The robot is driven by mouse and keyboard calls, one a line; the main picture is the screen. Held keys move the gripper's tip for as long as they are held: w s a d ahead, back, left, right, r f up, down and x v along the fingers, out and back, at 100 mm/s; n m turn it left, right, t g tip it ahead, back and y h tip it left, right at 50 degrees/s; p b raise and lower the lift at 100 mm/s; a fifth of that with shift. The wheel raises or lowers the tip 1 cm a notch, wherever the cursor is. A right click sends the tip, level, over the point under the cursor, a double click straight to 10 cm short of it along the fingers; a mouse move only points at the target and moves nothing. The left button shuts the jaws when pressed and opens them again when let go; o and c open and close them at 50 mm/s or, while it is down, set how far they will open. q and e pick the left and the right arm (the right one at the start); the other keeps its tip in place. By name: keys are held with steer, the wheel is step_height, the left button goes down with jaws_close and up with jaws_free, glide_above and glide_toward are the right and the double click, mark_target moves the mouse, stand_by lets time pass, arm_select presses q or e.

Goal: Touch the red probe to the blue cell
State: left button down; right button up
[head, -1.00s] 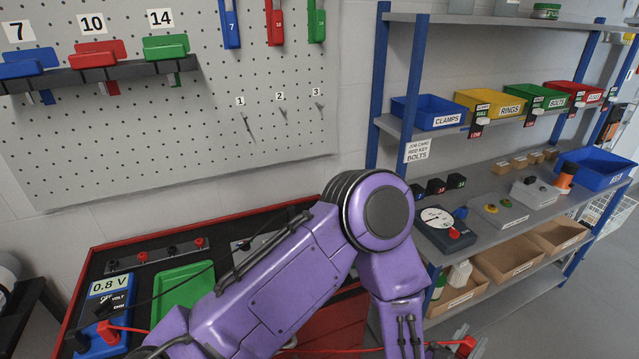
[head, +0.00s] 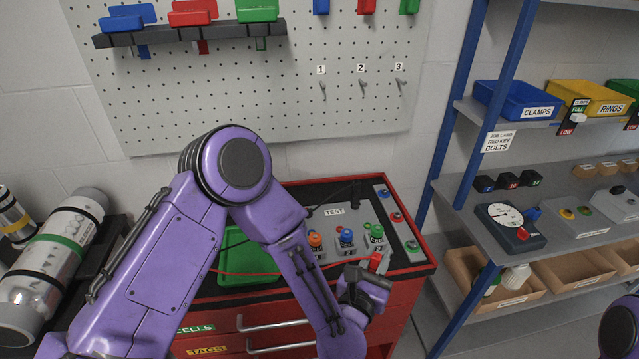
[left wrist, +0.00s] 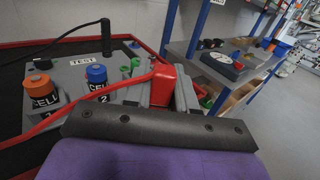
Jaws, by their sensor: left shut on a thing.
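The blue cell (head: 346,238) stands upright in the middle of a grey TEST holder on the red cart, between the orange cell (head: 315,240) and the green cell (head: 376,232). It also shows in the left wrist view (left wrist: 97,75). My left gripper (head: 372,280) is shut on the red probe (head: 376,262), in front of and right of the blue cell. In the left wrist view the red probe (left wrist: 161,86) is right of the blue cell and appears apart from it. A red cable trails left from it. My right gripper is not in view.
A black probe (left wrist: 105,30) with its cable is behind the cells in the left wrist view. A green tray (head: 234,250) lies left of the holder, partly behind my arm. Shelves (head: 500,255) stand to the right, and gas cylinders (head: 65,240) to the left.

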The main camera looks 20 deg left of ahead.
arm_select(q)
steer(key=w+a+r+h+p, duration=0.1)
steer(key=w+a+r+p, duration=0.3)
steer(key=w+r, duration=0.25)
steer(key=shift+m+h, duration=0.7)
steer(key=shift+m, duration=0.1)
steer(key=w+a, duration=0.1)
steer(key=w+a+f, duration=0.1)
steer(key=a, duration=0.1)
steer(key=w+a+f, duration=0.1)
steer(key=a, duration=0.1)
steer(key=shift+w+p, duration=0.1)
steer(key=shift+p, duration=0.2)
steer(key=shift+f, duration=0.5)
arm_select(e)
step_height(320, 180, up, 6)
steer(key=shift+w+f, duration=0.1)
arm_select(q)
steer(key=shift+b, duration=0.45)
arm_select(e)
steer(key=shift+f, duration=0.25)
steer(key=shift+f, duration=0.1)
arm_select(q)
steer(key=shift+b, duration=0.3)
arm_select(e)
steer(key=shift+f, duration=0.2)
